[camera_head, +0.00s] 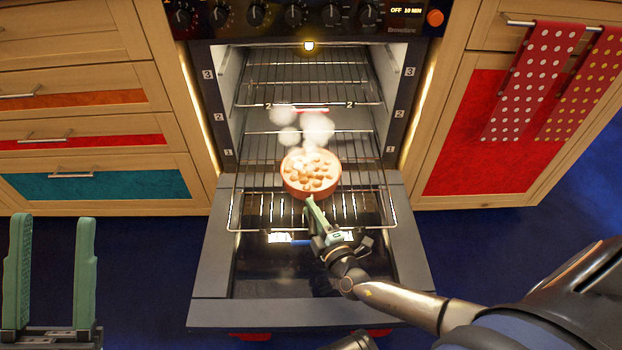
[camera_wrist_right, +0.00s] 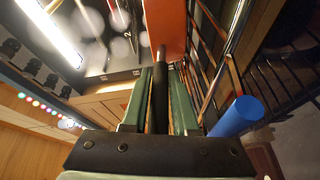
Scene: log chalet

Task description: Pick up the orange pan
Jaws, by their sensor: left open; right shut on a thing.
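The orange pan (camera_head: 296,187) is on the pulled-out oven rack (camera_head: 240,205), full of pale round pieces with white steam above it. My right gripper (camera_head: 313,205) is at the pan's near side, coming in from the front right. In the right wrist view, its green fingers (camera_wrist_right: 160,98) are shut on the pan's dark handle, and the orange side of the pan (camera_wrist_right: 173,28) shows beyond them. From the head view I cannot tell whether the pan is clear of the rack. My left gripper (camera_head: 51,225) is open and empty at the lower left, away from the oven.
The oven door (camera_head: 210,270) is folded down below the rack. Another rack (camera_head: 300,75) sits higher inside the oven. Wooden drawers (camera_head: 90,185) stand left, and a red cabinet with dotted towels (camera_head: 535,75) right. A blue cylinder (camera_wrist_right: 238,117) shows beside the right gripper.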

